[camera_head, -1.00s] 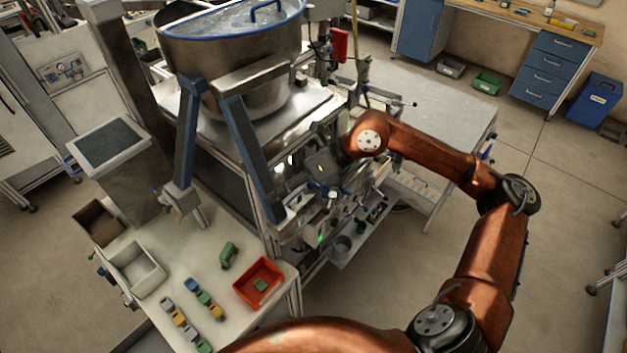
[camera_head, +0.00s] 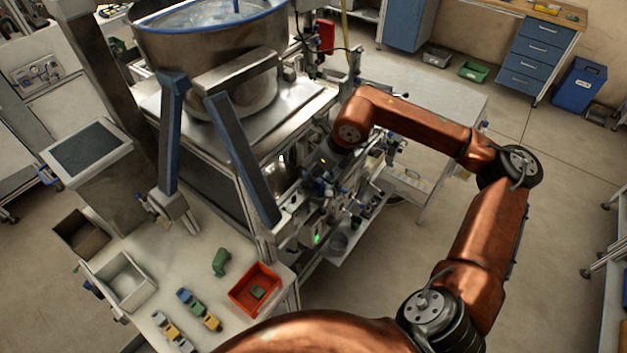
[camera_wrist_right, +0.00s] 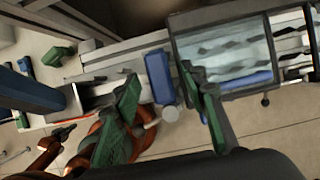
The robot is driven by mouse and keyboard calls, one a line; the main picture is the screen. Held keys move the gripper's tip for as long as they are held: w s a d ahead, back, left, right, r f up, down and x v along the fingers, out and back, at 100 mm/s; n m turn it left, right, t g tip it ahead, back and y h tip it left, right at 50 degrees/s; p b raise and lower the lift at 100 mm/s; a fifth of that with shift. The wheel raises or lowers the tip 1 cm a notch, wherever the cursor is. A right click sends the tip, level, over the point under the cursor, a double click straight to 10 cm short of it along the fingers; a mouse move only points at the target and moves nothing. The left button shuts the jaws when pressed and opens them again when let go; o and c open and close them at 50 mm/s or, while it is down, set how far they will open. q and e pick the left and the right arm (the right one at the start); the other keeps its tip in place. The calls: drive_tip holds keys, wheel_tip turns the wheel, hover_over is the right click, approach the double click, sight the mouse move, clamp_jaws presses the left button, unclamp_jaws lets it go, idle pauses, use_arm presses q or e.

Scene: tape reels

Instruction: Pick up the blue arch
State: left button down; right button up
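A small blue arch-like block (camera_head: 184,295) lies on the pale table at lower left in the head view, at the far end of a short row with a green block (camera_head: 197,309) and a yellow block (camera_head: 211,323). My right gripper (camera_head: 318,168) is away from it, up and to the right, in front of the machine and partly lost against it. In the right wrist view its two green-padded fingers (camera_wrist_right: 160,85) are spread apart. A blue part (camera_wrist_right: 160,78) shows beyond them; I cannot tell what it is. My left gripper is not in view.
A red bin (camera_head: 254,290) holding a green block stands right of the row. A larger green arch (camera_head: 221,262) lies behind. A grey bin (camera_head: 125,282) and a brown bin (camera_head: 82,236) are at left. The machine with blue legs (camera_head: 243,160) stands behind the table.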

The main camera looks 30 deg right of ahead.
drive_tip(key=shift+f, duration=0.2)
drive_tip(key=shift+a, duration=0.1)
drive_tip(key=c, duration=0.6)
clamp_jaws()
